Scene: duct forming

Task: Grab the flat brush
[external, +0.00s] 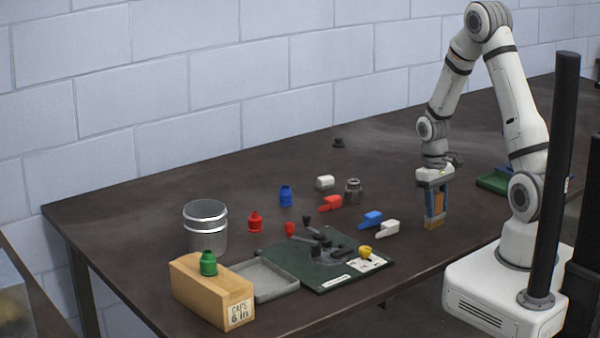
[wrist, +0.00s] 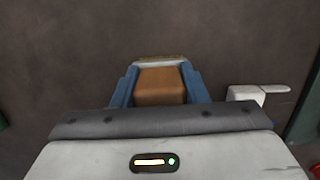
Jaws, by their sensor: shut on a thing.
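My gripper (external: 435,208) is at the right part of the dark table, pointing straight down. Its blue fingers are shut on the flat brush (external: 434,224), which has an orange-brown handle and a tan bristle end pointing down. In the wrist view the brush's brown handle (wrist: 162,86) sits between the two blue fingers of my gripper (wrist: 160,84), with a pale band and bristles beyond it. The bristle end is at or just above the table top; I cannot tell whether it touches.
White (external: 387,228) and blue (external: 371,219) scoop-like pieces lie just left of my gripper. A green tray (external: 494,181) is behind to the right.

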